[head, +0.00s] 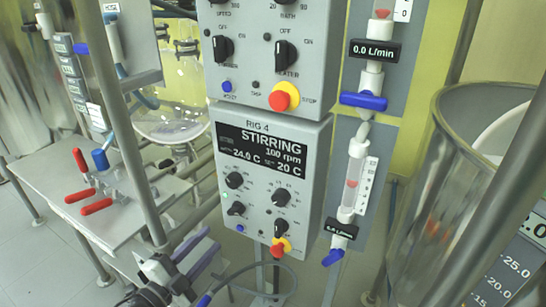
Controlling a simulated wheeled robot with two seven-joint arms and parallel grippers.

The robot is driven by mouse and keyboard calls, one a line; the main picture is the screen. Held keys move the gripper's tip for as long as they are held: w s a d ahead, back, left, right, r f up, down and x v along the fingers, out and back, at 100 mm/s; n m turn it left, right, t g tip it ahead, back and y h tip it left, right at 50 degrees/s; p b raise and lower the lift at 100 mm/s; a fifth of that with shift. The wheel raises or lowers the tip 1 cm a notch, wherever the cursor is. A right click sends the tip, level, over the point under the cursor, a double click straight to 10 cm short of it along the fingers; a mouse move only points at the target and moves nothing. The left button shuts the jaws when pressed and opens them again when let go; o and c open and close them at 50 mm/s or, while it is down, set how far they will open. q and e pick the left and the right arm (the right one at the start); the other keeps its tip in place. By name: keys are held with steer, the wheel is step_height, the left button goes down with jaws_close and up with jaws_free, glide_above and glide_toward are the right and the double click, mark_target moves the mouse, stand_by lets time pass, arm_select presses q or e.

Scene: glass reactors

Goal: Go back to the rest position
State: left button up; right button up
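My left gripper (208,243) is low in the head view, left of centre. Its two pale lavender fingers point up and to the right, with a gap between them and nothing seen in it. It is in front of and below the left side of the grey RIG 4 control box (222,190), apart from it as far as I can tell. The box display (262,150) reads STIRRING, 100 rpm and 20 C. My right gripper is not in view.
A red emergency knob (284,97) is on the upper box (245,75). Flow meters with blue valve handles (364,101) stand beside the boxes. Red-handled valves (80,195) sit over a grey shelf (60,165) at left.

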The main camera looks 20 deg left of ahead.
arm_select(q)
steer(key=s+d+f+n+g, duration=0.4)
steer(key=s+d+f, duration=0.3)
steer(key=d, duration=0.3)
steer(key=s+d+f+n+g+h, duration=0.1)
steer(key=s+d+f+n+g, duration=0.4)
steer(key=s+d+f, duration=0.3)
steer(key=s+d+n, duration=0.1)
steer(key=d, duration=0.1)
steer(key=shift+s+d+f+n+p, duration=0.2)
steer(key=shift+s+d+n+p, duration=0.1)
steer(key=shift+s+n+p, duration=0.1)
stand_by(0.3)
